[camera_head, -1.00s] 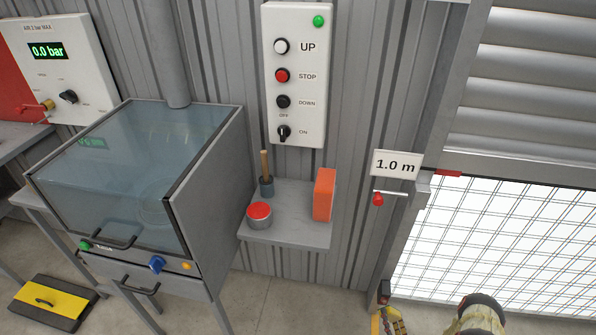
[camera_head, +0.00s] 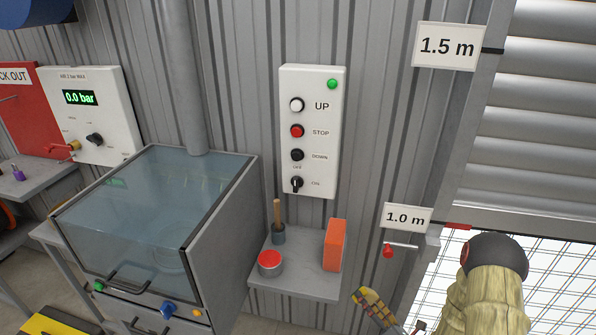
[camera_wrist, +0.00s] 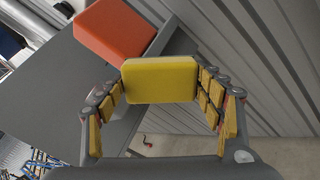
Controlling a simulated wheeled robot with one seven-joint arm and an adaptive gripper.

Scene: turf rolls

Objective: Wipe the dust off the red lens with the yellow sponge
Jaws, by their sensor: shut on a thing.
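The yellow sponge (camera_wrist: 160,79) is a rounded block held between the fingers of my gripper (camera_wrist: 162,84) in the wrist view. I cannot tell whether this is the red lens. No dust can be made out.
A grey wall shelf (camera_head: 300,282) holds a red-topped tin (camera_head: 270,263), a wooden-handled brush (camera_head: 278,222) and an orange block (camera_head: 335,245), which also shows in the wrist view (camera_wrist: 115,30). A control box (camera_head: 311,130) hangs above. The roller door (camera_head: 535,110) is at right.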

